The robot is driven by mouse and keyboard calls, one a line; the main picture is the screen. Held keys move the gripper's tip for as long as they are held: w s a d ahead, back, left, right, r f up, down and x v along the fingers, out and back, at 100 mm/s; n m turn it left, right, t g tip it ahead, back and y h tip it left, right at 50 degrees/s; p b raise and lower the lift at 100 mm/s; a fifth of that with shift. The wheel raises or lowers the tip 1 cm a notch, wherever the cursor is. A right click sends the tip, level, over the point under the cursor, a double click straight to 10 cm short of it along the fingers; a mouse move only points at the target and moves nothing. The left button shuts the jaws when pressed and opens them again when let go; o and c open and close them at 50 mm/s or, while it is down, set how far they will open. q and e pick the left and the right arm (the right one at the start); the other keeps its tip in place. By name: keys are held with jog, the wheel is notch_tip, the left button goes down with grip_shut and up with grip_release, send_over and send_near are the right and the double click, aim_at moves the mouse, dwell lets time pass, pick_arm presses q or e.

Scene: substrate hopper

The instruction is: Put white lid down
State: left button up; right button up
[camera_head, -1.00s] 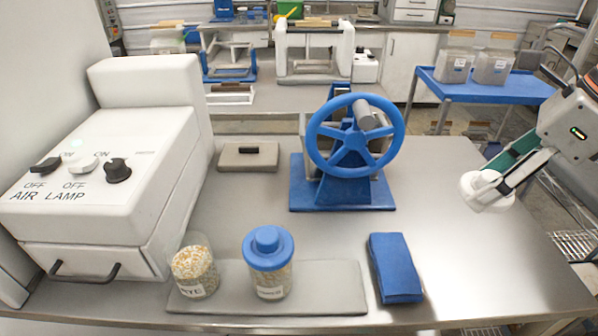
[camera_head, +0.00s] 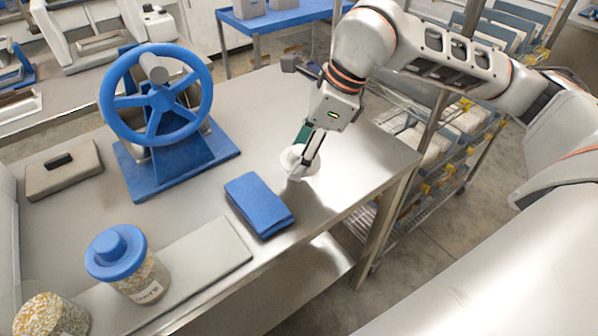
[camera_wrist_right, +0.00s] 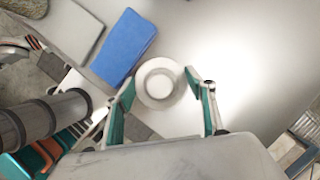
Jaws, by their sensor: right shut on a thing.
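The white lid (camera_head: 288,157) is round with a raised knob in the middle. It is low over the bare metal table, to the right of the blue folded cloth. I cannot tell if it touches the table. My right gripper (camera_head: 300,166) points down and is shut on the lid. In the right wrist view the lid (camera_wrist_right: 159,83) sits between the two fingers of the gripper (camera_wrist_right: 162,98). My left gripper is not in view.
The blue folded cloth (camera_head: 259,205) lies close left of the lid. A blue handwheel device (camera_head: 176,165) stands further left. A jar with a blue lid (camera_head: 118,262) and an open jar of grain (camera_head: 48,318) are at lower left. The table's right edge is close; bare metal lies behind the lid.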

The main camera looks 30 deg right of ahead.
aim_at(300, 185)
jog(key=shift+f, duration=0.95)
notch_tip(300, 185, down, 4)
jog(key=shift+r+b, duration=0.25)
jog(key=shift+b, duration=0.05)
jog(key=shift+f, duration=0.15)
jog(key=shift+f, duration=0.1)
jog(key=o, duration=0.8)
